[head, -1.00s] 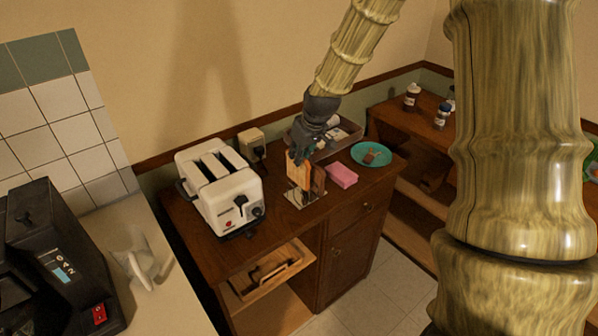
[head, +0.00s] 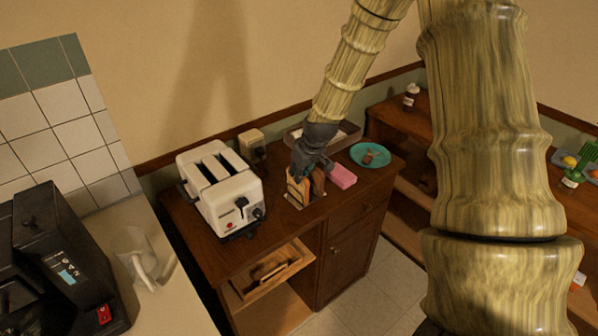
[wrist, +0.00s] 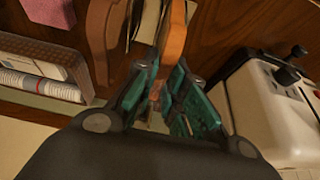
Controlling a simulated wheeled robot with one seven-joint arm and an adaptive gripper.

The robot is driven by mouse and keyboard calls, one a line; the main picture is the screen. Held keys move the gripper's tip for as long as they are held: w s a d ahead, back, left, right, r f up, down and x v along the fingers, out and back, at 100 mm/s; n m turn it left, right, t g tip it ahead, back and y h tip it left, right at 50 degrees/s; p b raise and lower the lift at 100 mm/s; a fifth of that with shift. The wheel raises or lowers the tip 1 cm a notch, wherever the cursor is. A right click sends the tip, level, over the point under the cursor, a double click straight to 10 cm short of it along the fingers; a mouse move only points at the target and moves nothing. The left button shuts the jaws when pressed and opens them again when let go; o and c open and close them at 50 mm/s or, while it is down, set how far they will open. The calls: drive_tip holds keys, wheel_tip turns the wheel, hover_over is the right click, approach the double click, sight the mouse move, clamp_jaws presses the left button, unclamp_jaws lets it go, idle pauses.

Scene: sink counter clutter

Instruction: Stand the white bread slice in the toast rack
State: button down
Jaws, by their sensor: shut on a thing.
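My gripper (head: 304,172) points down over the toast rack and is shut on the white bread slice (head: 297,191), which looks orange-tan in this light. In the wrist view the slice (wrist: 175,40) stands edge-on beyond my fingertips (wrist: 162,92). The toast rack (head: 293,203) is a small metal piece on the wooden counter; its wires (wrist: 150,22) show just beside the slice in the wrist view. A darker brown slice (head: 318,183) stands at the rack's other side and also shows in the wrist view (wrist: 100,40). I cannot tell whether the held slice touches the rack's base.
A white toaster (head: 225,190) stands left of the rack. A pink sponge (head: 343,177) lies close on the right, with a teal plate (head: 371,155) beyond. A tray (head: 345,137) and a wall socket box (head: 252,142) are behind. The counter's front edge is near.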

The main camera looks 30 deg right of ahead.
drive_tip(key=shift+f, duration=0.15)
drive_tip(key=c, duration=1.5)
unclamp_jaws()
drive_tip(key=shift+r, duration=0.25)
drive_tip(key=shift+b+v, duration=1.55)
drive_tip(key=shift+v, duration=4.35)
drive_tip(key=shift+f, duration=0.15)
